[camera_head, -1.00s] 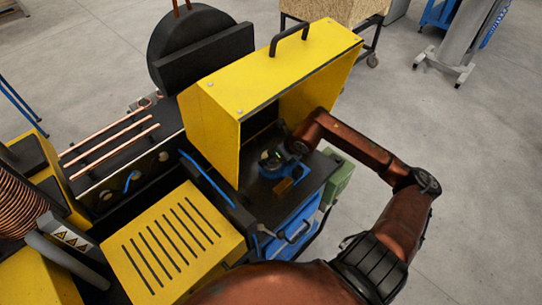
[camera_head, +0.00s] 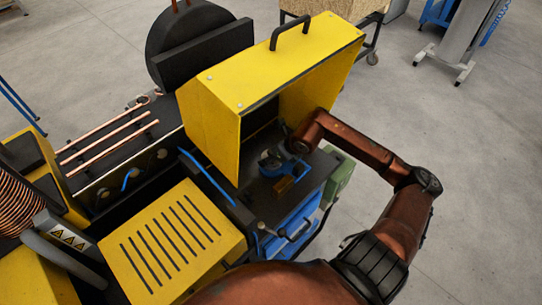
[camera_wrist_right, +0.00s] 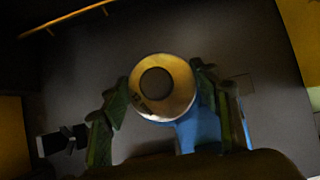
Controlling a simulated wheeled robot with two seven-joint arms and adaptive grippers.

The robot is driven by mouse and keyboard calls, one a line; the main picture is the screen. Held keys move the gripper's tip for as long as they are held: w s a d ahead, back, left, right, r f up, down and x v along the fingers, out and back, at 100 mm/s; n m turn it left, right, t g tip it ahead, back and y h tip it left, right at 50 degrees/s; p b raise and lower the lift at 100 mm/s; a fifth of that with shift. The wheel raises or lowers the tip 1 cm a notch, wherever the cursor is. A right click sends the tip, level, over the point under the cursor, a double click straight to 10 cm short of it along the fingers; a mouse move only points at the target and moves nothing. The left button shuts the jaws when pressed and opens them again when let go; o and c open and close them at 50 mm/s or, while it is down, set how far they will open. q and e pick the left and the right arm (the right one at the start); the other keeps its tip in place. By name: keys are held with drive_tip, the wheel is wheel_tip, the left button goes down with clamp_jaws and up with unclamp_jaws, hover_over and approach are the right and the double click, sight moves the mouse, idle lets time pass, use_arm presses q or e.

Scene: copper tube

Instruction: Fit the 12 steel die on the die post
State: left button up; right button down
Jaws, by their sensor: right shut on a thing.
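In the right wrist view a pale, ring-shaped steel die (camera_wrist_right: 181,95) with a round dark centre sits between the green fingers of my right gripper (camera_wrist_right: 160,92), which is shut on it. A blue part (camera_wrist_right: 200,128) shows just below and partly behind the die. In the head view my right gripper (camera_head: 272,160) is under the yellow hood, above the dark machine top; the die is too small to make out there. The die post cannot be told apart clearly; whether the die touches it is hidden. My left gripper is not in view.
The yellow hood (camera_head: 270,65) stands over and to the left of my right arm. A small brass-coloured block (camera_head: 283,187) lies in front of the gripper. A slotted yellow cover (camera_head: 170,240) and copper tubes (camera_head: 112,140) are at the left. Open floor lies at the right.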

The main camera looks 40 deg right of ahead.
drive_tip(key=c, duration=0.7)
unclamp_jaws()
drive_tip(key=shift+s+f, duration=0.1)
drive_tip(key=shift+f, duration=0.05)
drive_tip(key=shift+o, duration=0.2)
drive_tip(key=shift+s+f, duration=0.1)
drive_tip(key=shift+f, duration=0.05)
drive_tip(key=v, duration=1.2)
drive_tip(key=shift+r, duration=0.2)
drive_tip(key=shift+w, duration=0.2)
